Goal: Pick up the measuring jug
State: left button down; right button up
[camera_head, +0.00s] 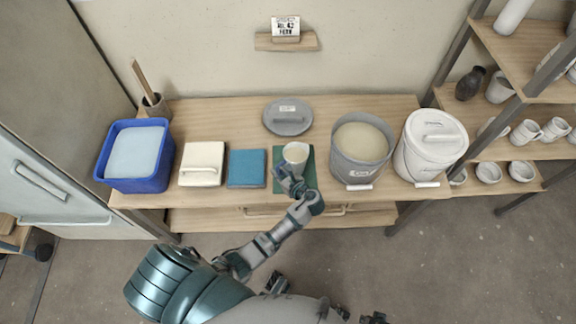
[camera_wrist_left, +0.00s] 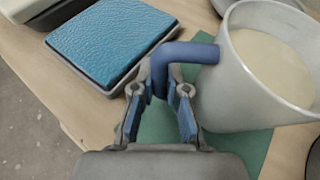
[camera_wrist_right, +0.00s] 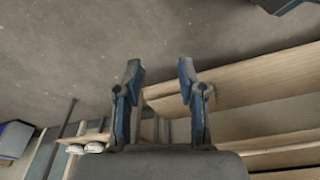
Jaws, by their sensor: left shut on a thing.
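The measuring jug is pale, with a blue handle and cream-coloured contents. It shows in the head view (camera_head: 296,153) and at the right of the left wrist view (camera_wrist_left: 245,100). It appears upright over a green mat (camera_head: 309,179); I cannot tell whether its base touches the mat. My left gripper (camera_head: 288,178) is shut on the jug's handle, with the blue pads on either side of it in the left wrist view (camera_wrist_left: 165,92). My right gripper (camera_wrist_right: 157,75) is open and empty, away from the jug, below the tabletop's front.
A grey glaze bucket (camera_head: 350,172) and a white lidded bucket (camera_head: 425,165) stand right. A blue tub (camera_head: 162,178) is far left.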

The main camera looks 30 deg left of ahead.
aim_at(277, 167)
pick_arm(q)
jog(key=shift+s, duration=0.1)
jog(key=shift+r, duration=0.2)
jog(key=shift+r+p, duration=0.45)
jog(key=shift+r, duration=0.15)
jog(key=shift+r+p, duration=0.35)
jog(key=shift+r, duration=0.6)
jog(key=shift+s+d, duration=0.6)
jog(key=shift+s, duration=0.2)
jog(key=s+d+r+p, duration=0.1)
jog(key=s+d+p, duration=0.1)
jog(key=s+d, duration=0.6)
jog(key=s, duration=0.3)
jog(key=shift+r+p, duration=0.2)
jog(key=shift+p, duration=0.2)
pick_arm(e)
jog(key=s+f, duration=0.3)
jog(key=f, duration=0.8)
jog(key=shift+s+d, duration=0.25)
jog(key=shift+s, duration=0.1)
pick_arm(q)
jog(key=shift+s+d, duration=0.1)
jog(key=shift+d, duration=0.05)
pick_arm(e)
jog(key=shift+s+f+g, duration=0.1)
jog(key=shift+s+g, duration=0.1)
jog(key=shift+g, duration=0.1)
